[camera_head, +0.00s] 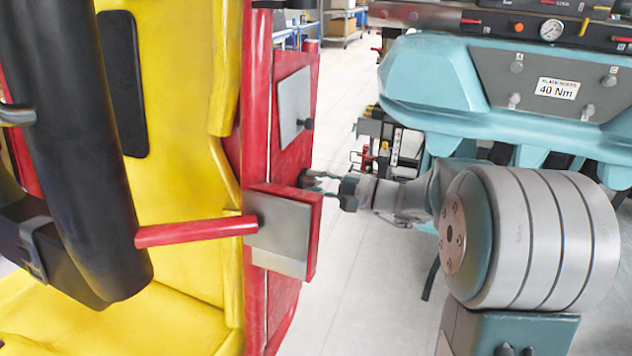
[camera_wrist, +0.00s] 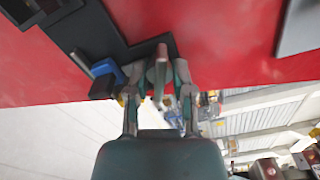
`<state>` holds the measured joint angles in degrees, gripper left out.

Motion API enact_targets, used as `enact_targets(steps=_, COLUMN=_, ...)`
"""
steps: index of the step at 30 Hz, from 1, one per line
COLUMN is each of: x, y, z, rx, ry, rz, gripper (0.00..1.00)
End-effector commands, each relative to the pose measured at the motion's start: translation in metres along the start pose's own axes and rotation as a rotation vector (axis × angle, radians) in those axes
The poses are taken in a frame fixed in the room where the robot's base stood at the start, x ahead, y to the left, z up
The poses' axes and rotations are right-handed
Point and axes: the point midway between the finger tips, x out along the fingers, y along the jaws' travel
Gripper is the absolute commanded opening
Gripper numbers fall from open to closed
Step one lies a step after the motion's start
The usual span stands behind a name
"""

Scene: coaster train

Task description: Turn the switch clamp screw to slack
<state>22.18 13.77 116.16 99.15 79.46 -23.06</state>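A short grey-pink post, apparently the clamp screw (camera_wrist: 160,72), stands out from a black plate (camera_wrist: 98,32) on a red panel in the wrist view. My gripper (camera_wrist: 158,84) has one finger on each side of it, with small gaps showing, so it looks open around the screw. In the head view my gripper (camera_head: 322,182) reaches left to the side of the red car body (camera_head: 258,110). A small dark knob shows at its fingertips; contact there is too small to tell.
A blue and black part (camera_wrist: 105,75) sits close left of my gripper. In the head view a grey-faced red block (camera_head: 283,232) and red bar (camera_head: 195,231) are just below left. A yellow seat (camera_head: 180,100) is at left, a teal machine (camera_head: 432,75) at right.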

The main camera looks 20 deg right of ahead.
Motion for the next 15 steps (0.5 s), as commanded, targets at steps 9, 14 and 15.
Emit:
enact_targets(steps=9, x=0.0004, y=0.003, z=0.0, rx=0.004, ry=-0.003, rz=0.006, gripper=0.65)
enact_targets(steps=14, x=-0.0012, y=0.0021, z=-0.0004, rx=0.003, ry=-0.001, rz=0.005, gripper=0.65)
enact_targets(steps=15, x=-0.0037, y=0.0019, z=-0.0005, rx=0.003, ry=-0.001, rz=0.004, gripper=0.65)
